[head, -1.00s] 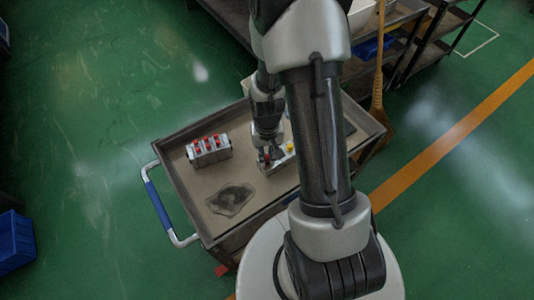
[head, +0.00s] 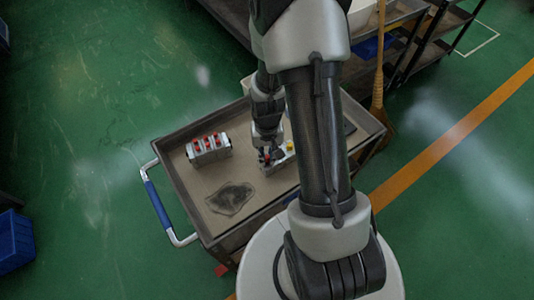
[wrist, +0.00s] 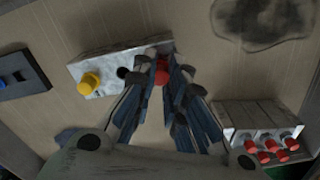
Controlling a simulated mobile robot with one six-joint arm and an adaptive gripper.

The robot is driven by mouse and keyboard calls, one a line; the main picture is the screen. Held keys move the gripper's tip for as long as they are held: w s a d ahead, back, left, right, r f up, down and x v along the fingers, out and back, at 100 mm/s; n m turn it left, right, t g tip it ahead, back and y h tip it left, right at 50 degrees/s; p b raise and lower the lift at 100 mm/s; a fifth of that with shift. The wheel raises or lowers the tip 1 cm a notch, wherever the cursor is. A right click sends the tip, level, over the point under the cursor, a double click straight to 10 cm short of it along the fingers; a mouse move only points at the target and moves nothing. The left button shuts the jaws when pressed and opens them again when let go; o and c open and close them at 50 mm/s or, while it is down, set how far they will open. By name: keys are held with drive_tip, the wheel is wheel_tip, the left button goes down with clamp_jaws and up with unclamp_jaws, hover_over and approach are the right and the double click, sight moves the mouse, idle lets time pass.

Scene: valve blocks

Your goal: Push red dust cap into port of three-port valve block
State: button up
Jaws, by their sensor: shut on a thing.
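The three-port valve block (wrist: 103,61) is a pale grey block lying flat on the cart top. It carries a yellow cap (wrist: 88,83) at its left end in the wrist view, with a dark open port (wrist: 125,73) in the middle. My gripper (wrist: 162,68) is shut on the red dust cap (wrist: 162,77) at the block's other end. The fingers partly hide the cap and the port there, so I cannot tell how deep the cap sits. In the head view my gripper (head: 267,157) is over the block (head: 274,168), next to the yellow cap (head: 290,146).
A second grey block with several red caps (head: 208,149) stands to the left on the cart (head: 190,190). A dark stain (head: 231,198) marks the cart top in front. A dark flat item with a blue part (wrist: 18,78) lies beyond the yellow end.

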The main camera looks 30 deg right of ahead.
drive_tip(key=shift+f+b, duration=0.35)
drive_tip(key=shift+f, duration=0.1)
idle(0.3)
drive_tip(key=o, duration=0.7)
drive_tip(key=shift+o, duration=0.2)
wheel_tip(320, 180, up, 12)
idle(0.3)
drive_tip(key=s+a+r+n+t, duration=0.2)
drive_tip(key=s+a+r, duration=0.3)
drive_tip(key=r, duration=0.5)
drive_tip(key=s+a+r+n+t, duration=0.2)
drive_tip(key=s+a+r, duration=0.3)
drive_tip(key=s+r, duration=0.3)
drive_tip(key=shift+s+a+r+n+t, duration=0.3)
drive_tip(key=shift+a+r+n, duration=0.1)
drive_tip(key=shift+r, duration=0.45)
